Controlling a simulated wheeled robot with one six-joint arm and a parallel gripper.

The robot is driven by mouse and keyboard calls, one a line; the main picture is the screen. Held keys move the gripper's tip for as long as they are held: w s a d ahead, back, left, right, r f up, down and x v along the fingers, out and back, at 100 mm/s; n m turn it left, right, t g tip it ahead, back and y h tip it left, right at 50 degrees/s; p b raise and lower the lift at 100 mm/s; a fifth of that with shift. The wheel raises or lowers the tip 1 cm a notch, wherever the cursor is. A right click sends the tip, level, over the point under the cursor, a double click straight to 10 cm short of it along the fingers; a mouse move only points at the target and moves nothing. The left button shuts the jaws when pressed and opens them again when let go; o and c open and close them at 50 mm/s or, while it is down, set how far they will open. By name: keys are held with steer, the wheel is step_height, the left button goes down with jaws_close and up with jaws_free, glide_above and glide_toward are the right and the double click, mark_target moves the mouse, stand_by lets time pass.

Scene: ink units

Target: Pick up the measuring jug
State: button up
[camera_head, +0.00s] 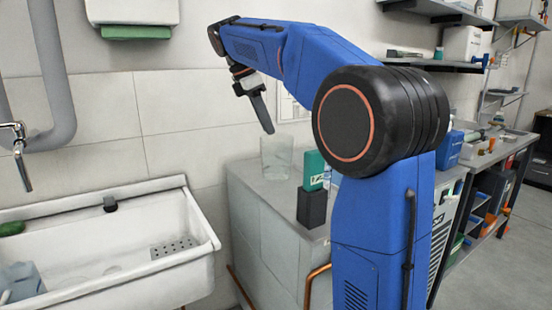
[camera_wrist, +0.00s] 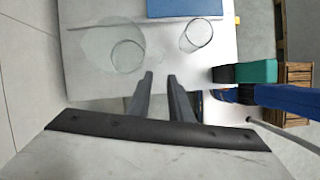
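A clear, see-through vessel (camera_head: 276,157) stands on the grey counter (camera_head: 252,180) in the head view, below my gripper (camera_head: 262,112). In the wrist view two clear vessels show ahead of the fingertips: a wider one (camera_wrist: 100,45) on the left and a narrower round one (camera_wrist: 197,35) on the right. I cannot tell for sure which is the measuring jug; the wider one looks more like a jug. My gripper also shows in the wrist view (camera_wrist: 160,74), its two fingers parted with nothing between them. It is apart from both vessels.
A green box (camera_head: 313,168) and a black block (camera_head: 312,207) stand at the counter's front. A white sink (camera_head: 120,225) is at left, with a bluish clear item (camera_head: 20,278) in it. A blue thing (camera_wrist: 185,8) lies beyond the vessels. A wooden crate (camera_wrist: 297,75) is at right.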

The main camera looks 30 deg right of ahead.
mark_target(286, 177)
steer(key=x, duration=1.6)
steer(key=shift+s+f, duration=0.15)
steer(key=shift+f, duration=0.25)
steer(key=shift+c, duration=0.4)
jaws_close()
